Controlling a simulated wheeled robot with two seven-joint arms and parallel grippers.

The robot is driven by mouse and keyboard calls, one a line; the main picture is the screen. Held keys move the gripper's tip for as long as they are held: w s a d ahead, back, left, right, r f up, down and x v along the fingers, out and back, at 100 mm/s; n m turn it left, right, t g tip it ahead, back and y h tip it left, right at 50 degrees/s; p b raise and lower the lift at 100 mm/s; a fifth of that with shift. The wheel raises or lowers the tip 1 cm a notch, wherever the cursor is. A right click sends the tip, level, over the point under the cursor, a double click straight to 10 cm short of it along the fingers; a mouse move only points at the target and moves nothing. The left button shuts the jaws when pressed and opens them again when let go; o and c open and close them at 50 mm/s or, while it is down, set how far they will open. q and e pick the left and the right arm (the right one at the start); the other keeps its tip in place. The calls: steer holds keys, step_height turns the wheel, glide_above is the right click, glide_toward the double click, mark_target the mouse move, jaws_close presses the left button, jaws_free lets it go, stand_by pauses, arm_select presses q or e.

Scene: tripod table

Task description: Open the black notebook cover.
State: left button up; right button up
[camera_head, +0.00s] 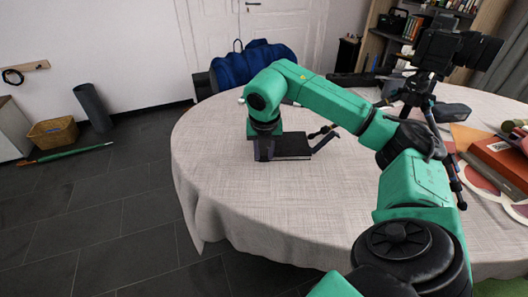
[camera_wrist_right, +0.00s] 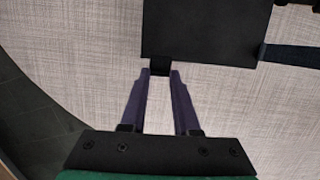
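The black notebook (camera_head: 293,146) lies on the light tablecloth near the table's left side, and its cover looks closed. In the right wrist view the notebook (camera_wrist_right: 205,30) fills the top, with a small black tab (camera_wrist_right: 160,66) on its near edge. My right gripper (camera_head: 264,157) points down at the notebook's left end in the head view. Its two purple fingers (camera_wrist_right: 160,73) stand either side of the tab and seem to touch it, with no clear gap. My arm hides part of the notebook's surroundings. My left gripper is not in view.
A dark thin arm-like object (camera_head: 326,141) sits at the notebook's right side. A blue backpack (camera_head: 250,62) is behind the table. The cloth in front of the notebook is clear.

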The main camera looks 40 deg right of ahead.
steer(key=shift+w+d+r+p, duration=0.1)
steer(key=shift+w+r+p, duration=0.05)
steer(key=shift+r+p, duration=0.55)
steer(key=shift+w+d+r+p, duration=0.1)
steer(key=shift+d+r+p, duration=0.05)
steer(key=shift+r+p, duration=0.5)
steer(key=shift+w+d+r+p, duration=0.1)
steer(key=shift+w+r+p, duration=0.05)
steer(key=shift+r+p, duration=0.55)
steer(key=w+d+r+p, duration=0.6)
steer(key=w+r+p, duration=0.1)
steer(key=p, duration=0.5)
steer(key=shift+w+r, duration=0.25)
steer(key=shift+r, duration=0.4)
steer(key=shift+w+d+r+p, duration=0.1)
steer(key=shift+w+d+p, duration=0.1)
steer(key=shift+p, duration=0.1)
jaws_close()
steer(key=w+d, duration=0.4)
steer(key=w, duration=0.2)
steer(key=shift+d+f+p, duration=0.2)
steer(key=shift+d+p, duration=0.15)
steer(key=shift+d, duration=0.05)
stand_by(0.5)
